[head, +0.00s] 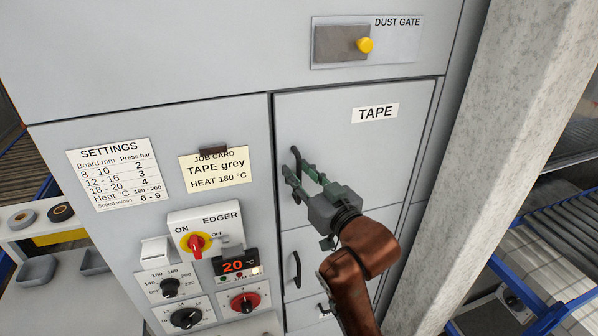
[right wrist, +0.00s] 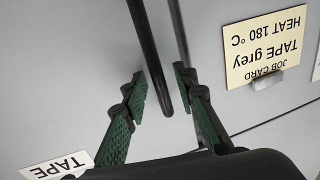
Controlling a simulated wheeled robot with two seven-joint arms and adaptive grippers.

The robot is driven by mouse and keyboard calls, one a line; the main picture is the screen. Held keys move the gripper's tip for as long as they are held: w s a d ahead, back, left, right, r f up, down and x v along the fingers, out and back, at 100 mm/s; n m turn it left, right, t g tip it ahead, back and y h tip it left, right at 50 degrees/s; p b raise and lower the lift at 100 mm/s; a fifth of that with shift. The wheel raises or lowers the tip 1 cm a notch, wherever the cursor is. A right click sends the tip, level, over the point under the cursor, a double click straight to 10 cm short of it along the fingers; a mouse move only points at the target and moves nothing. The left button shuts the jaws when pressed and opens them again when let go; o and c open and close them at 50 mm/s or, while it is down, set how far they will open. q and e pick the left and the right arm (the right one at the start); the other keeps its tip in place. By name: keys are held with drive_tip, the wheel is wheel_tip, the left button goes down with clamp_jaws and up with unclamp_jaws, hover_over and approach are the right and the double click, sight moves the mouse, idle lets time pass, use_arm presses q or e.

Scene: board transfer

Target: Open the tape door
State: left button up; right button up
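The tape door (head: 405,165) is a grey panel with a white TAPE label (head: 375,113), and it looks shut, flush with the cabinet. Its dark bar handle (head: 296,158) is upright near the door's left edge, partly hidden by my fingers. My right gripper (head: 293,178) is at this handle with its green fingers apart. In the right wrist view the handle (right wrist: 150,50) reaches down between the fingertips (right wrist: 163,87), with a gap showing on each side. The label also shows in the right wrist view (right wrist: 57,166). My left gripper is not in view.
Left of the door are a job card (head: 215,170) and the edger panel (head: 205,230) with knobs and a red switch. A smaller handle (head: 296,270) sits below. A dust gate plate (head: 342,43) is above. A concrete pillar (head: 500,130) stands close on the right.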

drive_tip(key=shift+c, duration=0.5)
clamp_jaws()
